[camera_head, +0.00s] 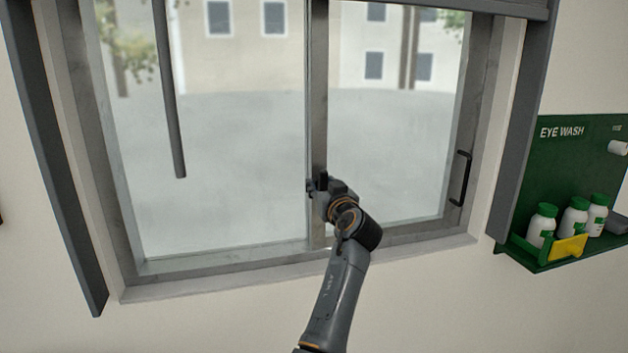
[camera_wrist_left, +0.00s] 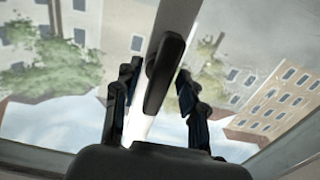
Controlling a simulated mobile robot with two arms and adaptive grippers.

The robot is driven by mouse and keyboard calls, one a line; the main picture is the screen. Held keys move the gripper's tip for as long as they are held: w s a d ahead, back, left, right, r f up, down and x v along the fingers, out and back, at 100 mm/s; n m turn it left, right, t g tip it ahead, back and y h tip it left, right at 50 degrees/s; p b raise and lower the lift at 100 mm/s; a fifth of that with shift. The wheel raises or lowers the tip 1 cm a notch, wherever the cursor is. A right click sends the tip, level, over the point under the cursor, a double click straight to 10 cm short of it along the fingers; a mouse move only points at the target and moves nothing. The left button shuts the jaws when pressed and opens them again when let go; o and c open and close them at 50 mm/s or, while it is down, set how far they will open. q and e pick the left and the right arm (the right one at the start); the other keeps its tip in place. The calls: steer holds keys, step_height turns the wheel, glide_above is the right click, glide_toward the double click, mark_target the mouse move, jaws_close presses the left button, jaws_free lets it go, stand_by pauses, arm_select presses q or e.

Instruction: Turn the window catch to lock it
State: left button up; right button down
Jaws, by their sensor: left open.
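The window catch (camera_wrist_left: 166,58) is a black, elongated handle on the pale middle post of the window. In the left wrist view it lies roughly along the post. My left gripper (camera_wrist_left: 156,78) is open, with one dark finger on each side of the catch and visible gaps between. In the head view my left gripper (camera_head: 318,186) is at the middle post (camera_head: 319,110), low on the window. There the gripper hides the catch, or I cannot tell the two apart. My right gripper is not in view.
The sliding window (camera_head: 220,150) has a grey frame and a black pull handle (camera_head: 461,178) at right. A grey rod (camera_head: 170,100) hangs before the left pane. A green eye wash station (camera_head: 580,160) with white bottles is on the right wall.

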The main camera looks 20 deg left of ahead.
arm_select(q)
steer(key=shift+w, duration=0.1)
steer(key=shift+s+d+r, duration=0.15)
steer(key=shift+s+d, duration=0.1)
jaws_close()
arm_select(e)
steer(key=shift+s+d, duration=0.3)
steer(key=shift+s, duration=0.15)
